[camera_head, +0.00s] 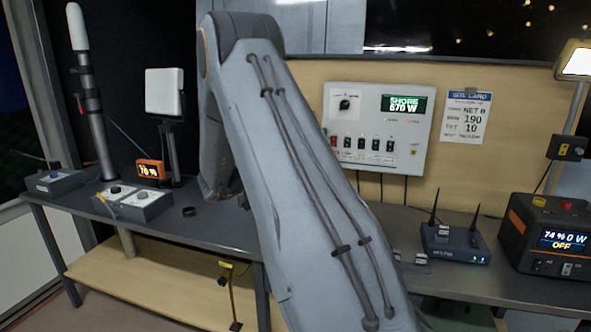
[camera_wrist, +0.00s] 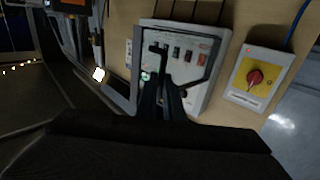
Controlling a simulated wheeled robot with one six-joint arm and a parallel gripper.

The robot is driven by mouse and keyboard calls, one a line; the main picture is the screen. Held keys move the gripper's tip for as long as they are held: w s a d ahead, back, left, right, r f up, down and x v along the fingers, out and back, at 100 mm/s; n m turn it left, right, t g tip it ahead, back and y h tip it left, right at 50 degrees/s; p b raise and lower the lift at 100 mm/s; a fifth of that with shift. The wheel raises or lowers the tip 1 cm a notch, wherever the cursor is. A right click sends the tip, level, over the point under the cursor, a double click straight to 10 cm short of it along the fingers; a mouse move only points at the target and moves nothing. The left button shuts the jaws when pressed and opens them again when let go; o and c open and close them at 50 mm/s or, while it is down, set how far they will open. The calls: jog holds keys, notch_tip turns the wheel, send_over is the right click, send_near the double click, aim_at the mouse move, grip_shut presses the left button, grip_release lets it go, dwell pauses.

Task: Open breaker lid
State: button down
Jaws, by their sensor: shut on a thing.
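In the head view my arm hides the gripper.
Below the panel, a blue router (camera_head: 455,245) and a power station (camera_head: 548,237) stand on the grey bench.

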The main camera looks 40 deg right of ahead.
jog(key=shift+w+d+r, duration=0.1)
jog(key=shift+d+r, duration=0.05)
jog(key=c, duration=1.9)
grip_release()
jog(key=shift+d, duration=0.15)
jog(key=w+a+b, duration=0.1)
jog(key=a+b, duration=0.1)
jog(key=a, duration=0.6)
jog(key=shift+w, duration=0.1)
